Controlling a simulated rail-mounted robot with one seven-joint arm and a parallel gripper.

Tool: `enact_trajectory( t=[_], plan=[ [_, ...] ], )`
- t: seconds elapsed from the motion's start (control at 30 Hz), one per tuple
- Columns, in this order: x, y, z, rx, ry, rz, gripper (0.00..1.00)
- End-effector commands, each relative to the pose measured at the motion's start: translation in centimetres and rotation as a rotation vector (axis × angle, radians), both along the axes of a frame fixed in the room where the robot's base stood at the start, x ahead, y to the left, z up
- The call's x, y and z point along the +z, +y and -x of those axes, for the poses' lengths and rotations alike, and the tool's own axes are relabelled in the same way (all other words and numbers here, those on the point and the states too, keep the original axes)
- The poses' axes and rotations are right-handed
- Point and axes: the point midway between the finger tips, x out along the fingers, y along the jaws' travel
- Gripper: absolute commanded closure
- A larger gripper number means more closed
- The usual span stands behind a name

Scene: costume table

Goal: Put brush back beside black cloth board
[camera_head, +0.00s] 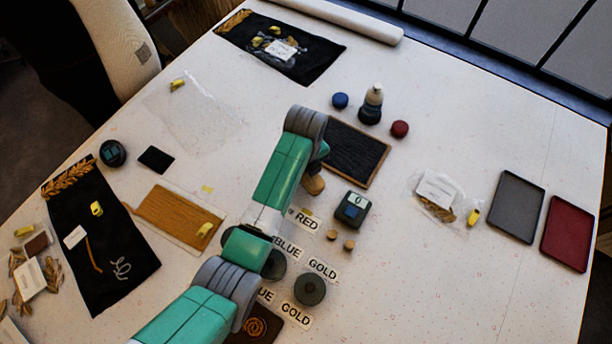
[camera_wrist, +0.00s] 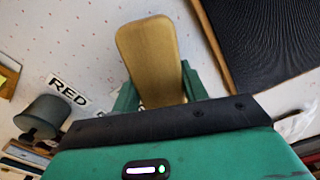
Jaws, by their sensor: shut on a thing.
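The brush, a rounded tan wooden block, shows in the wrist view (camera_wrist: 148,50) upright between my two green fingers. My gripper (camera_wrist: 159,88) is shut on it. In the head view, part of the brush (camera_head: 314,184) shows just below the end of my arm. The black cloth board (camera_head: 352,150), dark with a thin wooden frame, lies right of the brush and is partly covered by my arm. It also shows at the upper right of the wrist view (camera_wrist: 265,40), apart from the brush. My fingertips are hidden in the head view. I cannot tell whether the brush touches the table.
A small device with a display (camera_head: 352,210) stands below the board. A dark pump bottle (camera_head: 371,104), a blue lid (camera_head: 340,100) and a red lid (camera_head: 400,129) stand behind it.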

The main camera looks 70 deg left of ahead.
Motion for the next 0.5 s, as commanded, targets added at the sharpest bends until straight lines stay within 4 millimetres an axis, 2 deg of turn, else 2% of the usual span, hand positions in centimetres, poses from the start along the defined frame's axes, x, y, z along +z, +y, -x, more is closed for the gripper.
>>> enact_trajectory(
  t=[0.13, 0.5],
  plan=[
    [-2.7, -0.1, 0.1, 0.0, 0.002, 0.003, 0.78],
    [-3.2, 0.0, 0.0, 0.0, 0.0, 0.0, 0.78]
  ],
)
